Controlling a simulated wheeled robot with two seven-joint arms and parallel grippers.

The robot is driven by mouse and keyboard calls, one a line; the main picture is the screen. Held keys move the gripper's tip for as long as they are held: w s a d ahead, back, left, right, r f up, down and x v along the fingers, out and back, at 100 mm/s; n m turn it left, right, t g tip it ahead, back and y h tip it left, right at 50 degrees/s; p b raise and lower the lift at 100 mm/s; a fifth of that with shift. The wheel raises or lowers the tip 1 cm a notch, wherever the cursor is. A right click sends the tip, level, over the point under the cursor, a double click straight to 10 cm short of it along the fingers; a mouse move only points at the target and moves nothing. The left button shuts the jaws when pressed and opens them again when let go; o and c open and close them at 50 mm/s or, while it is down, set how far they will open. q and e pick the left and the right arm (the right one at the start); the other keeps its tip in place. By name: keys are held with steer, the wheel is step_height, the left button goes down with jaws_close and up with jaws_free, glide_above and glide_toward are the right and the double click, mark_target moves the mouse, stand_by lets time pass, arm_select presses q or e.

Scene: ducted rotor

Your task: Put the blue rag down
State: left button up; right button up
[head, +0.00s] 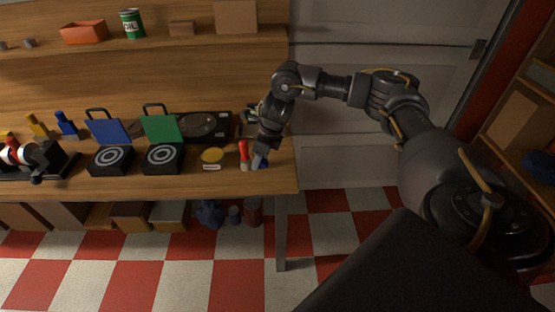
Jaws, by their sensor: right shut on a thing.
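My right gripper (260,156) is at the right end of the wooden workbench, pointing down, low over the top. It is shut on the blue rag (257,162), of which only a small light-blue part shows below the fingers. I cannot tell whether the rag touches the bench top. My left gripper is not in view.
A red-handled tool (244,155) stands just left of the gripper. Bare workbench (230,185) shows along the front edge. A shelf (200,38) runs above.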

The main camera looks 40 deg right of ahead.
steer(key=w+d+r+m+h+b, duration=0.2)
steer(key=w+d+m+h, duration=0.1)
steer(key=d+m, duration=0.55)
steer(key=b, duration=0.1)
glide_above(275, 160)
steer(key=s, duration=0.1)
steer(key=shift+m+t, duration=0.35)
steer(key=shift+t, duration=0.05)
step_height(275, 160, down, 6)
steer(key=shift+s+a+r, duration=0.1)
steer(key=shift+r, duration=0.15)
step_height(275, 160, down, 3)
steer(key=shift+s+a+f+b, duration=0.1)
steer(key=shift+f+b, duration=0.1)
steer(key=shift+b, duration=0.7)
steer(key=shift+f, duration=0.4)
steer(key=shift+r, duration=0.1)
